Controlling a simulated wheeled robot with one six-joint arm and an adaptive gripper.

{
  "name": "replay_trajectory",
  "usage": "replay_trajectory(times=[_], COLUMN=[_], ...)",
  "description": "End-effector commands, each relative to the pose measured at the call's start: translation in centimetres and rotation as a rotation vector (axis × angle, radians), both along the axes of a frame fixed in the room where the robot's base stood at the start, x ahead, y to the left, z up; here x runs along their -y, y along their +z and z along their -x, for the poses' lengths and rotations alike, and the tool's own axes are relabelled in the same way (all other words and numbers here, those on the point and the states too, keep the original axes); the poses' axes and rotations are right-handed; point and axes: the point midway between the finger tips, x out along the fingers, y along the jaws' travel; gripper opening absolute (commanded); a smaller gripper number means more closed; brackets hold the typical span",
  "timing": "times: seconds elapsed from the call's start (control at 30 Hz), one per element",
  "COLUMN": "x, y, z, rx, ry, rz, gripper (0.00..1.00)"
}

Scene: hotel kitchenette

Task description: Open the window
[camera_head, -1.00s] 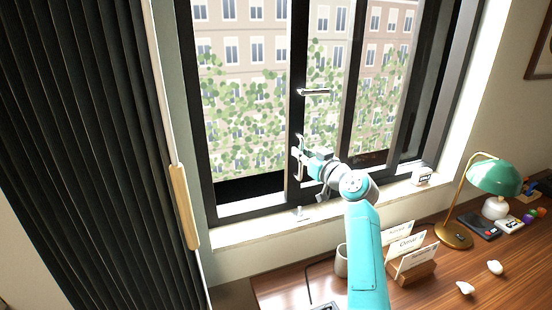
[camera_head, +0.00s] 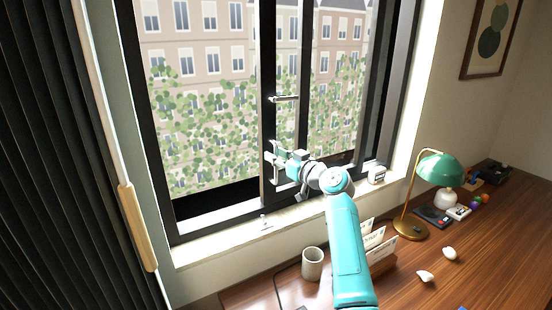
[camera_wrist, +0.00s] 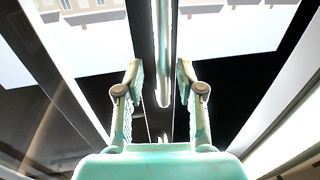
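The window (camera_head: 268,240) has a dark frame and fills the middle of the head view. A dark upright (camera_head: 268,60) divides it, with a silver horizontal lever (camera_head: 285,98) midway up. A pale vertical pull handle (camera_head: 275,160) is low on this upright. My gripper (camera_head: 280,157) is at that handle. In the wrist view, the silver vertical bar (camera_wrist: 162,60) hangs between the two fingers of my gripper (camera_wrist: 158,68). The fingers are apart, with visible gaps on both sides of the bar. Whether a finger touches the bar farther in is unclear.
A dark curtain (camera_head: 50,150) with a wooden handle (camera_head: 138,228) stands left. The desk (camera_head: 440,285) below holds a grey cup (camera_head: 312,264), letters (camera_head: 380,240), white pebble-like items (camera_head: 425,276) and a green lamp (camera_head: 440,168). A small white box (camera_head: 377,175) sits on the sill.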

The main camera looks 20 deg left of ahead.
Motion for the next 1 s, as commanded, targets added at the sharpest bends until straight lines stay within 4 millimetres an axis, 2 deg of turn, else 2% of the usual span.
replay_trajectory(times=[0.23, 0.37, 0.57, 0.8, 1.0], x=[-0.2, 0.4, 2.8, 7.0, 9.4], y=[-0.3, -0.4, -0.4, -0.4, -0.3], z=[0.1, 0.4, 1.8, 4.2, 5.6], rx=[-0.004, -0.003, -0.002, -0.002, -0.002], ry=[0.002, 0.001, 0.0, -0.001, 0.0], rz=[0.002, 0.003, 0.003, 0.003, 0.003], gripper=[0.38, 0.38, 0.38, 0.38, 0.38])
